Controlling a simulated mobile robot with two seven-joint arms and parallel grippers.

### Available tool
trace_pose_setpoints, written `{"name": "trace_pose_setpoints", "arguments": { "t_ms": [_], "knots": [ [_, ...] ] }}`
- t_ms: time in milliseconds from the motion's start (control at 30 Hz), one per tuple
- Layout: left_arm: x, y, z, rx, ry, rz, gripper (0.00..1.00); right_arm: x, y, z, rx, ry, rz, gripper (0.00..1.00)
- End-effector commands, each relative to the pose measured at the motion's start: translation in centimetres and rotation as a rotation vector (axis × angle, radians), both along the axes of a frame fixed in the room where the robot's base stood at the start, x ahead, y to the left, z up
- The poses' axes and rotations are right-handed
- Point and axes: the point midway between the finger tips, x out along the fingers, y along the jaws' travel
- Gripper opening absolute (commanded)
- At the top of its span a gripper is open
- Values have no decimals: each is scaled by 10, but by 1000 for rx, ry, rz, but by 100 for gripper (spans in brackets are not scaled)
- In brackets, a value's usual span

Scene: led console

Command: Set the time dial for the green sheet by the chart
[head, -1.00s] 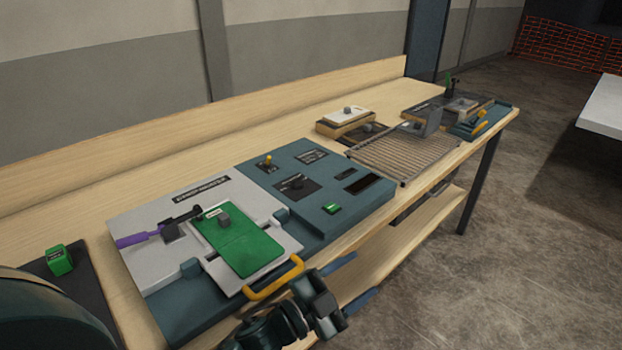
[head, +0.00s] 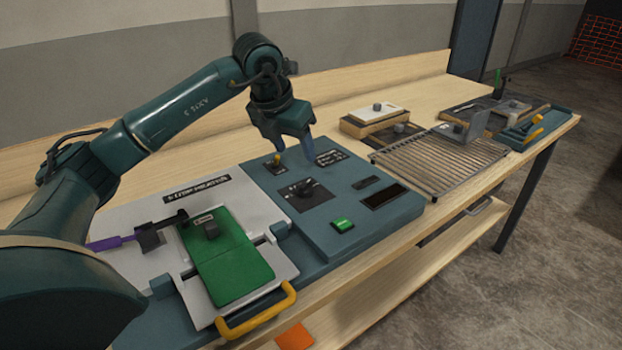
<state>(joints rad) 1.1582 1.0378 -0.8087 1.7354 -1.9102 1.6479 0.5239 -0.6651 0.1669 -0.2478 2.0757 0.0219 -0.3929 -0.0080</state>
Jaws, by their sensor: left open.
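The green sheet (head: 232,262) lies on the white tray with the yellow handle (head: 255,316), at the left of the machine. The time dial (head: 303,190) is a dark knob on a black plate on the teal console (head: 345,215). A small dark label with pale print (head: 329,157), perhaps the chart, sits behind the dial; its text is too small to read. My left gripper (head: 294,152) hangs open, fingers down, above the back of the console between the yellow-tipped switch (head: 277,161) and the label, touching nothing that I can see. My right gripper is not in view.
A green button (head: 342,225) and dark display (head: 385,196) are at the console's front right.

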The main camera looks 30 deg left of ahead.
Motion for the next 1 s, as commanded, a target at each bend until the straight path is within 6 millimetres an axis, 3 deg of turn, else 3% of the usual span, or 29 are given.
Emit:
{"name": "trace_pose_setpoints", "arguments": {
  "t_ms": [167, 700, 1000],
  "knots": [
    [3, 9, -4, 29, 0, 25, 56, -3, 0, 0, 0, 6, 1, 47],
    [42, 7, -98, 23, 0, 19, 56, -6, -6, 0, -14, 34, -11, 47],
    [50, 7, -117, 24, -2, 18, 56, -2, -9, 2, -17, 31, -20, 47]
  ]
}}
